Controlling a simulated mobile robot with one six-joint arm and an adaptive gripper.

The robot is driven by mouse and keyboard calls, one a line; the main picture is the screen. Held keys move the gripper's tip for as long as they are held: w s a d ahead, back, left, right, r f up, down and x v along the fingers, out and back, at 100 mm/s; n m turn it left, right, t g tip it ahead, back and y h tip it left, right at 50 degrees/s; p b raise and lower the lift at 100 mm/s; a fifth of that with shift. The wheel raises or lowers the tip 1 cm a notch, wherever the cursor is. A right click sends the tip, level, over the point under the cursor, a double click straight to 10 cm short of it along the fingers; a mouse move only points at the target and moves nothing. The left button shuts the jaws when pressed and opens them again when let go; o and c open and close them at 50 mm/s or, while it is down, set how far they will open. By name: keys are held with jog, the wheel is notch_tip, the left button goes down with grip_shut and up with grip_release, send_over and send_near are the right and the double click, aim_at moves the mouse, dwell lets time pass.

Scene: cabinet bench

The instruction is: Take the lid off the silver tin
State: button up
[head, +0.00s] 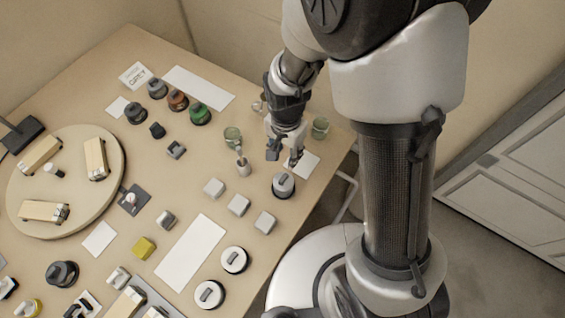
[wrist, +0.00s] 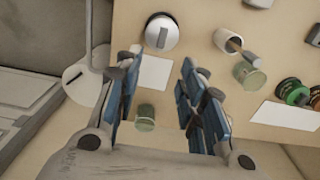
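A round, pale silver tin (head: 283,187) with a dark band at its base stands near the right edge of the bench. It also shows at the top of the wrist view (wrist: 161,34). Its lid is on, with a grey bar handle across the top. I take this for the silver tin. My gripper (head: 283,156) is above the bench, just behind the tin in the head view, and apart from it. In the wrist view my gripper (wrist: 160,70) has its fingers spread wide with nothing held; the tin lies beyond the fingertips.
A white card (wrist: 152,73) lies beside the tin. Green glass jars (head: 320,127) (head: 232,135) and a small cup with a stick (head: 243,168) stand nearby. Pale blocks (head: 238,204) sit left of the tin. Two round white-topped pieces (head: 234,259) (head: 209,294) are nearer the front.

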jog(key=b, duration=0.3)
send_over(283, 178)
jog(key=f, duration=1)
jog(key=shift+w+d, duration=0.1)
jog(key=shift+d, duration=0.25)
jog(key=f, duration=0.1)
jog(key=f+b, duration=0.1)
jog(key=f, duration=0.1)
jog(key=f+b, duration=0.1)
jog(key=f, duration=0.1)
jog(key=shift+a, duration=0.3)
jog(key=shift+c, duration=0.6)
grip_shut()
jog(key=shift+r, duration=0.1)
